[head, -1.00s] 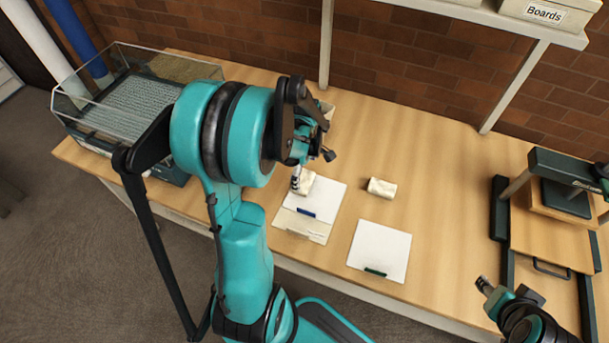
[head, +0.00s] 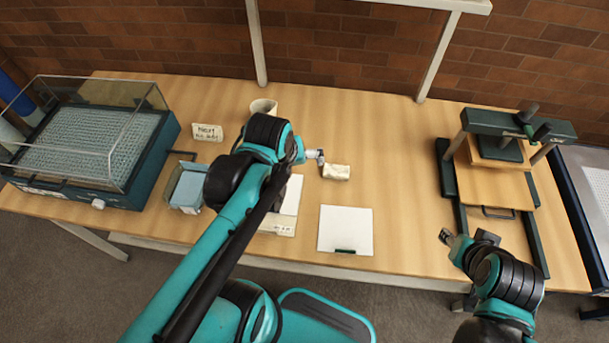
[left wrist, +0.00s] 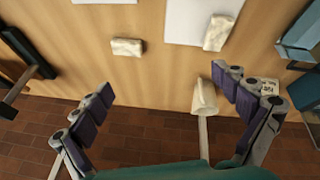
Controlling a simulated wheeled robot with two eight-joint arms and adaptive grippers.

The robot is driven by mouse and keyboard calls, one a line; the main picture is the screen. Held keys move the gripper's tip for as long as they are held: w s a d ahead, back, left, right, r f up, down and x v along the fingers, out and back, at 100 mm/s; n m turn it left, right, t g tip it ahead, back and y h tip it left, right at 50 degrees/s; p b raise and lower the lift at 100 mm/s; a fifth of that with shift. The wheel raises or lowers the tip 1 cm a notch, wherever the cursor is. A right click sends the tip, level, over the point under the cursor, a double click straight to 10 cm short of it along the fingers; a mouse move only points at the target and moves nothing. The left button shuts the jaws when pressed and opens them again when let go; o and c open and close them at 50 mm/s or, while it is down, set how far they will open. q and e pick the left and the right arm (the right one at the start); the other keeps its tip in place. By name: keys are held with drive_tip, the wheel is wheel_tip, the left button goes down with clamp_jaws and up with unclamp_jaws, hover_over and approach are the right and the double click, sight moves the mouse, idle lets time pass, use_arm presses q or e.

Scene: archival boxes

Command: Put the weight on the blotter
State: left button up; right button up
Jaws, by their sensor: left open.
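A cream, stone-like weight (head: 336,172) lies on bare wood behind the right white sheet (head: 345,229), which has a green strip at its front. It also shows in the left wrist view (left wrist: 127,47). A second cream weight (left wrist: 217,32) lies on a corner of the left white sheet (head: 291,196); my arm hides it in the head view. I cannot tell which sheet is the blotter. My left gripper (head: 317,156) is open and empty, just left of and behind the first weight; its spread fingers show in the wrist view (left wrist: 162,82). My right gripper (head: 446,237) is at right, its jaws unclear.
A white cup (head: 263,106) stands behind my left arm. A small sign (head: 207,132), a blue tray (head: 187,187) and a glass-covered case (head: 90,150) are at left. A press (head: 500,185) stands at right. Wood between the right sheet and press is clear.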

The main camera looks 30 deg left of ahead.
use_arm(q)
drive_tip(key=d+m, duration=0.1)
drive_tip(key=m, duration=0.1)
drive_tip(key=s+d+m+t, duration=0.1)
drive_tip(key=d+m, duration=0.1)
drive_tip(key=s+d+r+m+t, duration=0.1)
drive_tip(key=m, duration=0.1)
drive_tip(key=shift+s+d+m+h, duration=0.25)
drive_tip(key=shift+d+m+h, duration=0.05)
drive_tip(key=shift+d, duration=0.1)
drive_tip(key=shift+f, duration=0.1)
drive_tip(key=shift+f+b, duration=0.4)
